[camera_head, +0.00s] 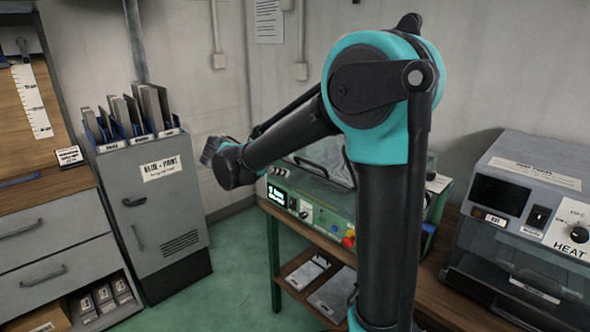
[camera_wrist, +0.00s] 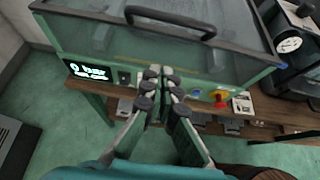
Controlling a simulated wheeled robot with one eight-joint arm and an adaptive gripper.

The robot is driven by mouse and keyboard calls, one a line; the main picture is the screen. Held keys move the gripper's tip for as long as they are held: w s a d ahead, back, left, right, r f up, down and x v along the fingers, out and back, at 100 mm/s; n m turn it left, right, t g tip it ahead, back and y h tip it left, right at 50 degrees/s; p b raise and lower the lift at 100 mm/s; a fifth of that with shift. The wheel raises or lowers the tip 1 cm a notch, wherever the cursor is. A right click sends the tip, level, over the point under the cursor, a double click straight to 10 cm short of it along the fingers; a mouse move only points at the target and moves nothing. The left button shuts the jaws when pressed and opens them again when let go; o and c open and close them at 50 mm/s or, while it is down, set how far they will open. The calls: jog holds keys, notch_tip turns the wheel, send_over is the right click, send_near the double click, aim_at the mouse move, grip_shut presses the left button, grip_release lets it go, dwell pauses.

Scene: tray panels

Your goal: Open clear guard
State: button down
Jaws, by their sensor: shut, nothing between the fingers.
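The clear guard (camera_wrist: 100,35) is a see-through lid with a dark frame on top of a green machine (camera_wrist: 130,65). It looks down over the machine. Its black bar handle (camera_wrist: 170,20) runs along the guard near the top of the wrist view. My gripper (camera_wrist: 160,78) is shut and empty, in front of the machine's front panel and below the handle in the picture, apart from it. In the head view the guard (camera_head: 325,155) is partly hidden behind my arm, and my gripper's fingers cannot be made out.
The front panel has a lit "0 bar" display (camera_wrist: 88,71) and a red and yellow knob (camera_wrist: 219,97). A grey heater unit (camera_head: 530,205) stands right on the wooden bench (camera_head: 440,270). A grey cabinet (camera_head: 155,215) stands left. Green floor (camera_head: 240,260) between is clear.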

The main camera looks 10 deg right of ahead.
aim_at(311, 170)
jog(key=x, duration=1)
jog(key=shift+r, duration=0.15)
notch_tip(311, 170, up, 2)
jog(key=shift+d+r, duration=0.15)
jog(key=shift+r, duration=0.1)
jog(key=shift+w+d+r, duration=0.1)
jog(key=shift+r, duration=0.5)
jog(key=shift+r, duration=0.1)
